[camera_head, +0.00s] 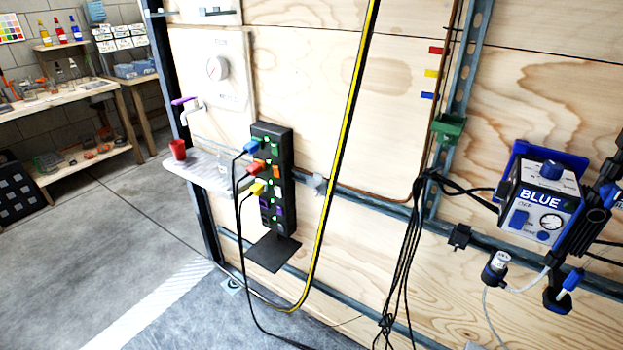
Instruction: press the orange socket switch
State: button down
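A black power strip (284,165) is mounted upright on the wooden wall, left of the middle. It carries two columns of small coloured sockets and switches, several of them green. A small orange patch (259,164) shows in its upper half, close to the red plug; it is too small to tell whether this is the switch or its socket, or which position it is in. A blue plug (251,147), a red plug (254,170) and a yellow plug (257,188) sit at the left side of the strip. I do not see my gripper near the strip or elsewhere.
Black cables (405,250) and a "BLUE" gauge unit (540,200) are farther right. Open floor (120,240) lies left.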

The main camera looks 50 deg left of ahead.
aim_at(275, 169)
jog(key=z, duration=1)
jog(key=i, duration=0.1)
jog(key=u, duration=3.35)
jog(key=i, duration=0.6)
jog(key=z, duration=0.1)
jog(key=k, duration=0.55)
jog(key=u, duration=0.6)
